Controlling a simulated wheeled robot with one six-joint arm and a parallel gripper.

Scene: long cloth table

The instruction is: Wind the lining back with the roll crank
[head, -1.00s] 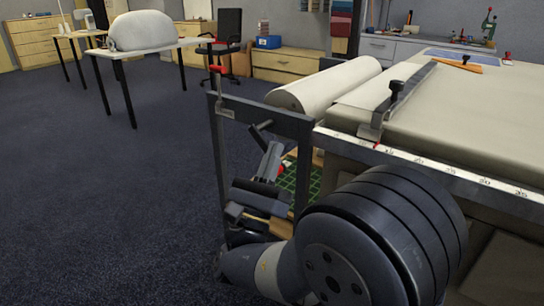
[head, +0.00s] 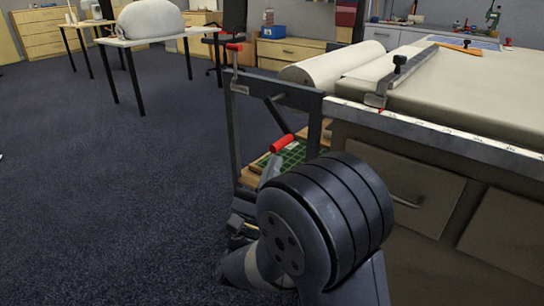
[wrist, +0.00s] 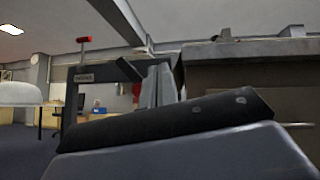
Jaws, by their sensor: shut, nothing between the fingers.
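The roll crank shows in the head view as a dark slanting arm (head: 279,116) with a red grip (head: 282,143) at its low end, beside the dark end frame of the table. In the wrist view, the red grip (wrist: 137,92) is partly hidden behind my fingers. My gripper (head: 270,167) is shut and empty, its pale grey fingers just below the red grip; I cannot tell whether they touch it. My arm hides much of the gripper's body. The fingers point up in the wrist view (wrist: 158,82). The pale lining roll (head: 325,68) lies across the table's end.
A metal bar with a black knob (head: 399,62) lies across the cloth table (head: 470,95). The end frame (head: 234,130) carries a red T-handle (head: 235,46) on top. A green mat (head: 292,155) lies on a shelf below. Open floor (head: 110,190) is at left.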

